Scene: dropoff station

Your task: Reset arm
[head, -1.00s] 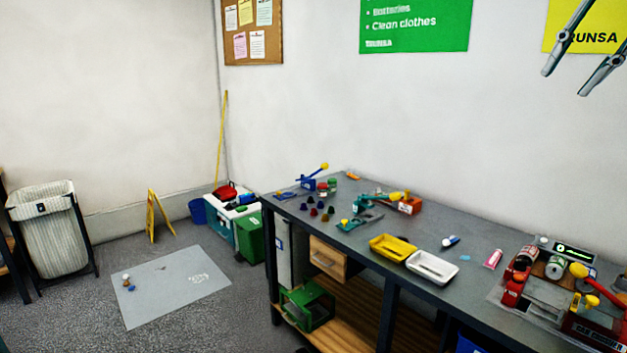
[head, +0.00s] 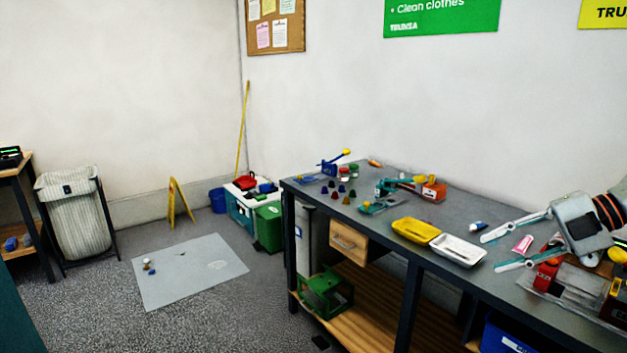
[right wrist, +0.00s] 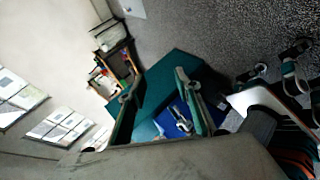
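My right gripper (head: 488,253) comes in from the right edge in the head view, above the right part of the grey workbench (head: 460,206). Its two slim fingers point left and stand apart, with nothing between them. In the right wrist view its fingers (right wrist: 158,105) also stand apart, with teal pads. My left gripper is outside the head view. In the right wrist view what looks like my left gripper (right wrist: 272,68) shows at the right edge, with dark fingers spread apart and nothing seen between them.
A yellow tray (head: 416,231) and a white tray (head: 458,250) lie just left of my right gripper. A pink tube (head: 522,245) and red items are close to its fingers. A laundry basket (head: 76,212), yellow floor sign (head: 178,202) and grey mat (head: 205,270) stand on the left floor.

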